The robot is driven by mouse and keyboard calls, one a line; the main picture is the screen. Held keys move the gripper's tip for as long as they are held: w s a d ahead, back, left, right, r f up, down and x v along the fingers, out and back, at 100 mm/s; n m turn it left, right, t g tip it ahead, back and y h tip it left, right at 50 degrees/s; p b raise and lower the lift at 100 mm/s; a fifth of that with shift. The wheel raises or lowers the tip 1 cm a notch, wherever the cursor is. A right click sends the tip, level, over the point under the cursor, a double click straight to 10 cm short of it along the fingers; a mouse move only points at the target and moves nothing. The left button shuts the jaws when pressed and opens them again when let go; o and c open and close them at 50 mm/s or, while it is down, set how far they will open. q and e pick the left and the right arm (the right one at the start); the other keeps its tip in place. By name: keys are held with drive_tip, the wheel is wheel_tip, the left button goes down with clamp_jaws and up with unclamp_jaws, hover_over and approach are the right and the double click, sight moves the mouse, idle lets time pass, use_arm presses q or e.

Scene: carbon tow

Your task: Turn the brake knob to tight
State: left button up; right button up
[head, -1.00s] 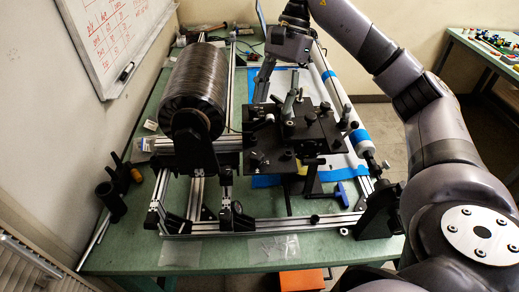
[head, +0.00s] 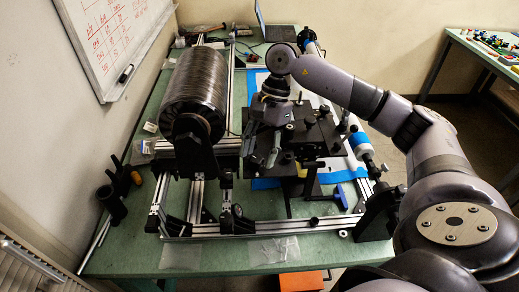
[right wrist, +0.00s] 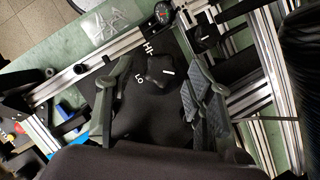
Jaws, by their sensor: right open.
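The brake knob (right wrist: 160,71) is a black lobed knob with a white pointer line, on a black plate printed with "HI" and "LO" in the right wrist view. The "HI" mark is near its upper left and "LO" near its lower left. My right gripper (right wrist: 158,78) is open, one finger on each side of the knob, with gaps visible; I cannot tell the height between them. In the head view the right gripper (head: 274,145) is over the black plate assembly, and the knob cannot be made out there. My left gripper is not in view.
A large spool of dark tow (head: 193,95) stands left of the gripper. A second black knob (right wrist: 204,38) and a round dial (right wrist: 162,13) are close by. Aluminium rails (head: 270,229) frame the rig on the green table (head: 225,258). A blue-ended roller (head: 359,143) is to the right.

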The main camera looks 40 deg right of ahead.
clamp_jaws()
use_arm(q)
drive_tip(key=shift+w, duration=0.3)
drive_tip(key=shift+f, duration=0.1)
